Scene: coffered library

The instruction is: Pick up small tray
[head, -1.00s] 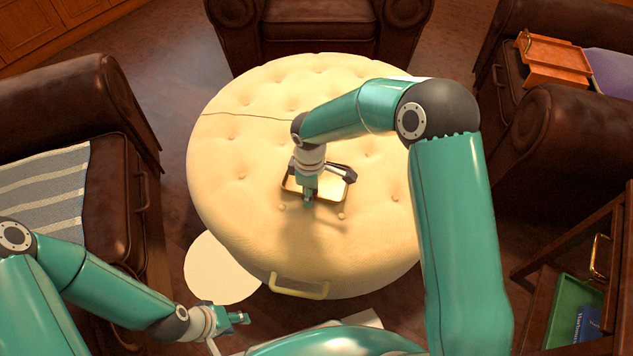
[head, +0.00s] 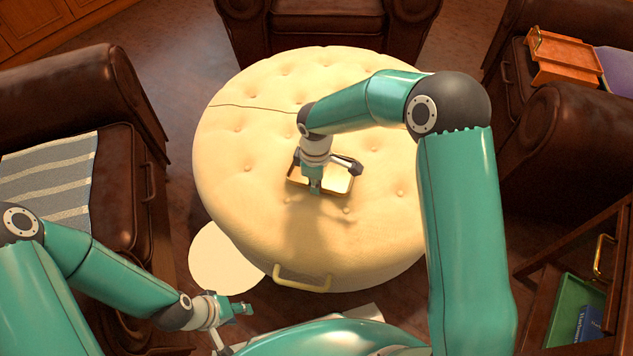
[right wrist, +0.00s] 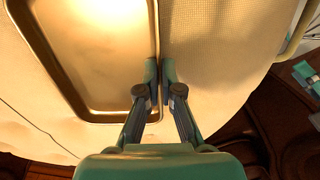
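The small tray (head: 346,193) is rectangular, with a raised rim and a pale, shiny floor, on the round cream tufted ottoman (head: 240,150). My right gripper (head: 315,189) points down at the tray's near edge and partly hides it, as does my arm. In the right wrist view the tray (right wrist: 105,112) lies left of the fingers. The right gripper (right wrist: 159,82) is closed on the tray's rim, one finger inside and one outside. Whether the tray is lifted at all, I cannot tell. My left gripper (head: 243,308) is low at the left, away from the tray; its finger opening is unclear.
Dark leather armchairs stand around the ottoman; the left one (head: 130,170) carries a striped blanket (head: 50,185). An orange wooden stand (head: 565,60) sits at the upper right. A drawer with a green tray (head: 565,310) is at the lower right. The ottoman top around the tray is clear.

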